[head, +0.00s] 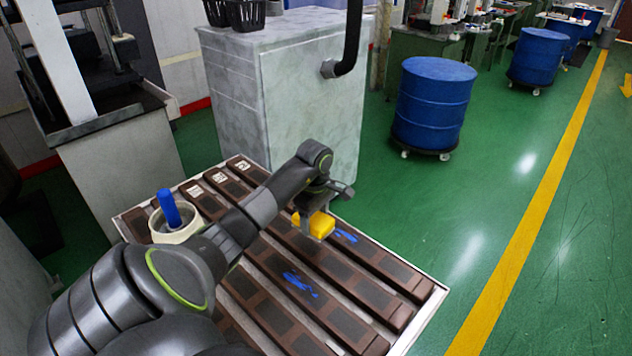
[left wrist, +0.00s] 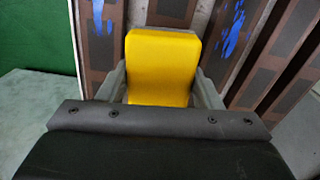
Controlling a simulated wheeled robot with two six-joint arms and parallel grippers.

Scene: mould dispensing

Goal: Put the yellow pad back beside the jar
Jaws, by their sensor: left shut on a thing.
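The yellow pad (head: 314,224) is held in my left gripper (head: 318,206) above the brown mould strips, near the middle of the table. In the left wrist view the pad (left wrist: 163,66) sits between the two fingers of my left gripper (left wrist: 162,88), which are shut on it. The jar (head: 176,228) is a pale round pot with a blue handle (head: 169,207) standing up in it. It stands at the left part of the table, partly behind my left arm. The pad is well to the right of the jar. My right gripper is not in view.
The table (head: 425,318) carries several long brown mould strips (head: 375,262) with dark patches. Blue smears (head: 299,284) mark some of them. A grey cabinet (head: 290,95) stands behind the table. Blue drums (head: 433,103) stand on the green floor to the right.

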